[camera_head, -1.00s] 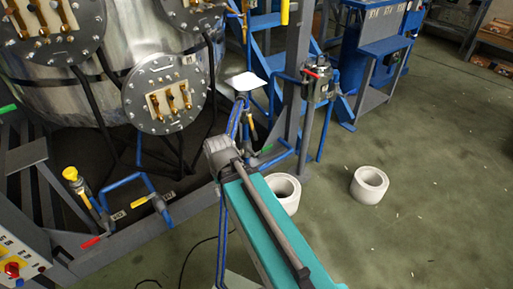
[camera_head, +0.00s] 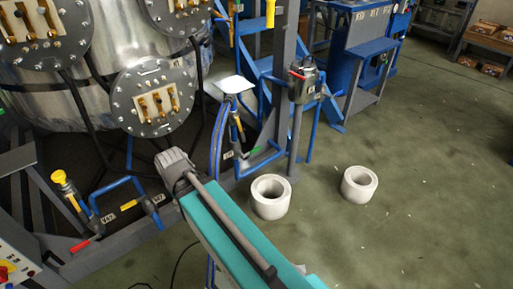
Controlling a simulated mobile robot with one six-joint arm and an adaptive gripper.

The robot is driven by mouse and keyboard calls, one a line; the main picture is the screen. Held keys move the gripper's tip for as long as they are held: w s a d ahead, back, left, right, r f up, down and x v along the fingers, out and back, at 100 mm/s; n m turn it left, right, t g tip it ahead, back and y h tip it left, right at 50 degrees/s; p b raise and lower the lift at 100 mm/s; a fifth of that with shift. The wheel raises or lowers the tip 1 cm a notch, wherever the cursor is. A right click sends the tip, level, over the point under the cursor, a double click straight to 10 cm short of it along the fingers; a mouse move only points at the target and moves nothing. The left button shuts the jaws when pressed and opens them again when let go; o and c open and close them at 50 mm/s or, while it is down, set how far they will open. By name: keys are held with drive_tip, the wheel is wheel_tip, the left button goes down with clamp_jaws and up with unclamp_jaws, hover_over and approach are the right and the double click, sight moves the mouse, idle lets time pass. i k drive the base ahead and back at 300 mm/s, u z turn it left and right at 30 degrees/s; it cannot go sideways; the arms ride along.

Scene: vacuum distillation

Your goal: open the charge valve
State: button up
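No readable label tells me which valve is the charge valve. A green-handled valve (camera_head: 228,155) sits on the pipe by the upright post. Another red handle (camera_head: 297,75) is on a grey fitting to its right. My teal arm (camera_head: 232,230) reaches up from the bottom, its grey joint (camera_head: 174,166) just right of the yellow-handled valve in the picture. My gripper is not in view.
A steel tank with round flanged plates (camera_head: 149,97) fills the upper left. A control panel with a red button (camera_head: 5,270) is at the lower left edge. The green floor at right is mostly clear.

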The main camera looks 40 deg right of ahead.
sight(254, 150)
drive_tip(key=z, duration=0.05)
drive_tip(key=k, duration=1.15)
drive_tip(key=z, duration=1.15)
drive_tip(key=i, duration=1)
drive_tip(key=u, duration=0.05)
